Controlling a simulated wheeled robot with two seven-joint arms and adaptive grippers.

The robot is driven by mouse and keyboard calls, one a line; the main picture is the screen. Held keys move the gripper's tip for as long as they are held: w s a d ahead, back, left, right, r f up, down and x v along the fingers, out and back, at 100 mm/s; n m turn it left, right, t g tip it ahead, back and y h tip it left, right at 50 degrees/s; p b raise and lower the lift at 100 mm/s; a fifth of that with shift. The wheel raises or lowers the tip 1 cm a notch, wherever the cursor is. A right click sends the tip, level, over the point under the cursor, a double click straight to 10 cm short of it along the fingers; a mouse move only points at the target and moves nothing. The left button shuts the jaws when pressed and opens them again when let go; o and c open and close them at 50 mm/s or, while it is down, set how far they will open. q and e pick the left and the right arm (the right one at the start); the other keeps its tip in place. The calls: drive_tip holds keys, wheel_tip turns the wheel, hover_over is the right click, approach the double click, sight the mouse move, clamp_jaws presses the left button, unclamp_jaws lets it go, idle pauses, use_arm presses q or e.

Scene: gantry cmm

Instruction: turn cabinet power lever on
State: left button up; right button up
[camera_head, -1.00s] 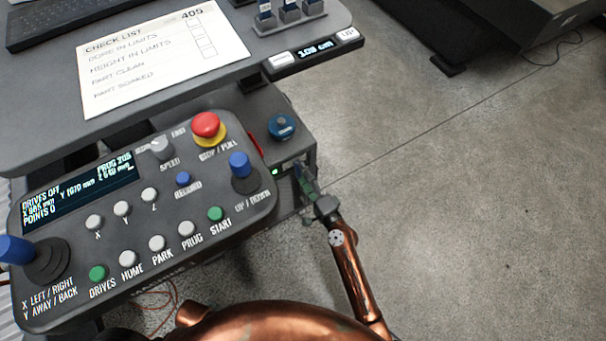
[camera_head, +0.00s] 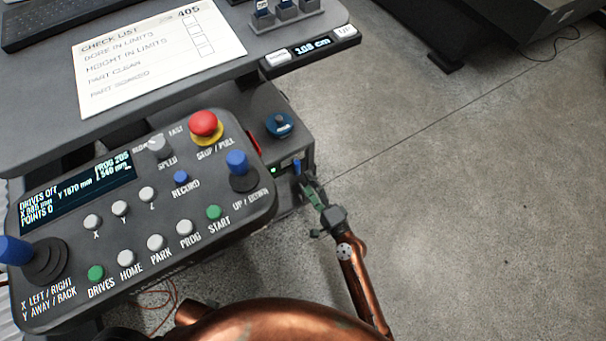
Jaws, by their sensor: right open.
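The grey cabinet (camera_head: 292,152) stands behind and to the right of the control panel. A small blue lever (camera_head: 297,166) shows on its right front face, beside a small green light (camera_head: 274,170). My right gripper (camera_head: 308,184) is open, just below and to the right of the lever, at the cabinet's front. Whether a finger touches the lever I cannot tell. My left gripper is not in view.
The control panel (camera_head: 120,275) with buttons, a red stop button (camera_head: 206,125) and a blue joystick (camera_head: 238,163) lies left of my right arm. The desk (camera_head: 180,110) overhangs behind.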

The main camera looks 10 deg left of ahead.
drive_tip(key=v, duration=0.7)
idle(0.4)
